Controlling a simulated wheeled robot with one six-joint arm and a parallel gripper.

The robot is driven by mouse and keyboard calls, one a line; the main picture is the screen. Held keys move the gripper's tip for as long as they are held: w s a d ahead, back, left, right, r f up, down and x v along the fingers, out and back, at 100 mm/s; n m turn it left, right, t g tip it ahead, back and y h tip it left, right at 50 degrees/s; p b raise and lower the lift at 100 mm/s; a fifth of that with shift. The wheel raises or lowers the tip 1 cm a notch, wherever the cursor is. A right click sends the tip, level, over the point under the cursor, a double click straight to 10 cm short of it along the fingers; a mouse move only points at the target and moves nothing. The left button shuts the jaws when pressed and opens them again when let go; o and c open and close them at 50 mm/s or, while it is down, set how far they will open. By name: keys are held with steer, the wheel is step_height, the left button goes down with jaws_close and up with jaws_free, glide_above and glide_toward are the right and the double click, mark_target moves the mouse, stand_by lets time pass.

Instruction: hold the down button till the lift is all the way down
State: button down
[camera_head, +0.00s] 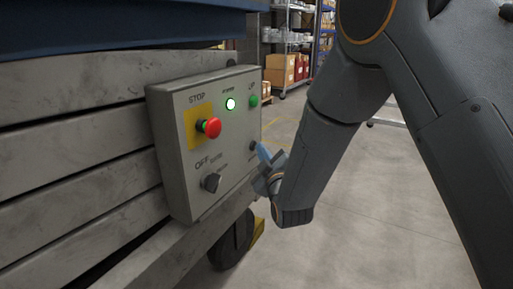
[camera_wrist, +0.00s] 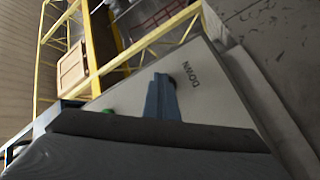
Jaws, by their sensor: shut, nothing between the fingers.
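A grey control box (camera_head: 190,150) is fixed to the side of the lift (camera_head: 70,165). It carries a red STOP button (camera_head: 209,127), a lit white lamp (camera_head: 230,104), a green UP button (camera_head: 253,100) and a dark OFF rotary switch (camera_head: 211,182). The dark down button (camera_head: 253,146) is at the box's lower right; in the wrist view its tip shows beside the DOWN label (camera_wrist: 190,74). My gripper (camera_head: 264,154) is shut and empty, its blue fingertips (camera_wrist: 163,84) at the down button. I cannot tell whether they touch or press it.
A dark blue platform edge (camera_head: 120,22) overhangs the box. A black wheel (camera_head: 231,243) stands below it. Shelves with boxes (camera_head: 285,70) stand far behind. The grey floor to the right (camera_head: 370,200) is clear.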

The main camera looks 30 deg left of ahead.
steer(key=shift+d, duration=0.1)
steer(key=shift+s+d, duration=0.1)
steer(key=shift+d, duration=0.8)
steer(key=shift+s+d+p, duration=0.15)
steer(key=shift+d+p, duration=0.5)
steer(key=shift+d, duration=1.85)
